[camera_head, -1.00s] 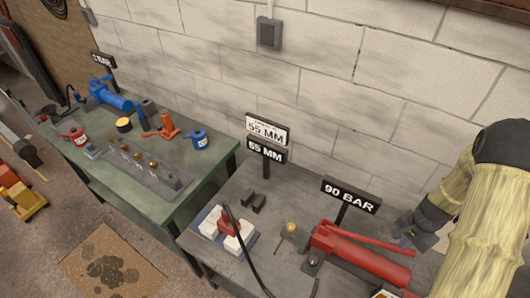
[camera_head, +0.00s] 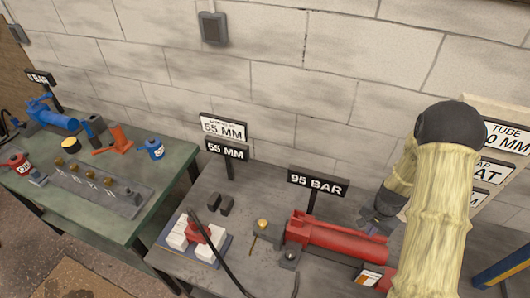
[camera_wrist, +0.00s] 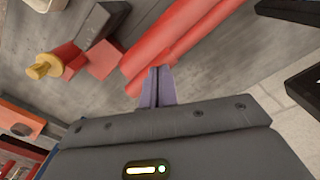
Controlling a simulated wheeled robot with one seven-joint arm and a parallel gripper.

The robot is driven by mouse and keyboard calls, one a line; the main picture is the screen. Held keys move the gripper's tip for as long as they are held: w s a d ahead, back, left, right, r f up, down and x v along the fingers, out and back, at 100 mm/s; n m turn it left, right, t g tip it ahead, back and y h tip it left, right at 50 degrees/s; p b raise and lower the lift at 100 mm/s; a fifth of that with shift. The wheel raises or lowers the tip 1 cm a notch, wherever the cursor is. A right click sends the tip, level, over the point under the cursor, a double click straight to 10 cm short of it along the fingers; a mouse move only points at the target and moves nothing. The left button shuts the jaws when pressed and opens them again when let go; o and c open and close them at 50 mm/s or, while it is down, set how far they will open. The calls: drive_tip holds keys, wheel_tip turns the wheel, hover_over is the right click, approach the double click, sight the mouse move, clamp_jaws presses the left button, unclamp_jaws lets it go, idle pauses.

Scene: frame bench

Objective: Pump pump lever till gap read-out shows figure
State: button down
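The red hand pump (camera_head: 330,258) lies on the grey bench, with its red pump lever (camera_head: 345,232) running along its top, close to the body. My gripper (camera_head: 378,225) is at the lever's right end. In the wrist view, the gripper's two fingers (camera_wrist: 160,87) are together, with their tips at or against a red bar of the pump (camera_wrist: 190,45); I cannot tell whether they touch. The black gap read-out (camera_head: 227,150) appears to show 55 MM. The white plate above it (camera_head: 223,129) also shows 55 MM. The pressure read-out (camera_head: 318,183) shows 95 BAR.
A red tool on white blocks (camera_head: 200,236) sits at the bench's left, with a black hose beside it. A green bench (camera_head: 110,217) with a blue pump (camera_head: 50,115) and several small parts stands further left. White signs (camera_head: 490,170) stand at right behind my arm.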

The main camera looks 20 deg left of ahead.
wheel_tip(320, 180, down, 2)
drive_tip(key=shift+b, duration=0.5)
wheel_tip(320, 180, up, 8)
drive_tip(key=p, duration=0.6)
drive_tip(key=shift+r, duration=0.25)
idle(2.1)
idle(0.8)
wheel_tip(320, 180, up, 5)
drive_tip(key=p, duration=0.3)
drive_tip(key=shift+p, duration=0.4)
idle(1.1)
